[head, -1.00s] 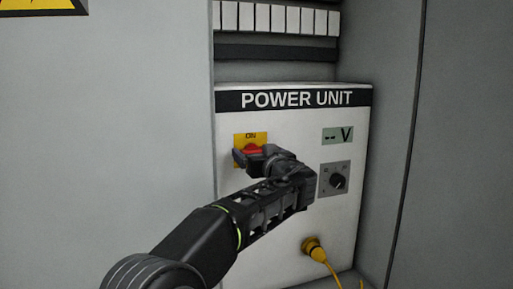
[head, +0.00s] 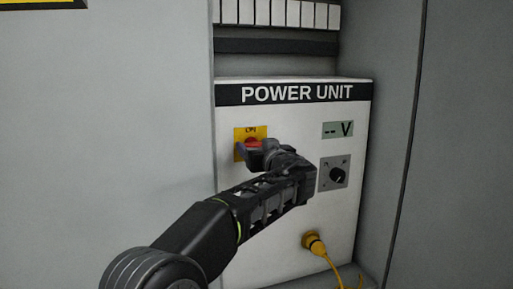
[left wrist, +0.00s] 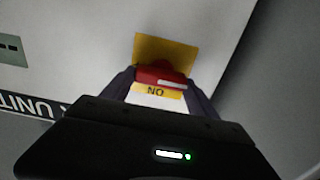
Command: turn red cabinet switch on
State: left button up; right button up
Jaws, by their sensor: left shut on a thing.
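The red switch (head: 253,143) sits on a yellow plate (head: 239,151) marked ON, on the white power unit's front. In the left wrist view the red switch (left wrist: 160,77) lies between the two fingers, with a white mark on it and the yellow plate (left wrist: 151,47) behind. My left gripper (head: 251,156) is shut on the red switch; it covers the switch's lower part in the head view. The display (head: 338,130) reads "-- V". My right gripper is not in view.
A black dial (head: 338,174) sits right of my left gripper. A yellow plug (head: 312,243) with a cable is low on the unit. A grey cabinet panel (head: 110,130) stands to the left, and the cabinet's side wall is to the right.

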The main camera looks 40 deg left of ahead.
pick_arm(q)
jog(key=m+b, duration=0.2)
jog(key=m, duration=0.4)
jog(key=m+b, duration=0.2)
jog(key=m, duration=0.4)
jog(key=m+b, duration=0.2)
jog(key=m, duration=0.4)
jog(key=shift+w+d+f, duration=0.2)
jog(key=shift+f, duration=0.1)
dwell(0.3)
dwell(0.4)
jog(key=o, duration=1.4)
jog(key=shift+c, duration=0.2)
jog(key=shift+d, duration=0.1)
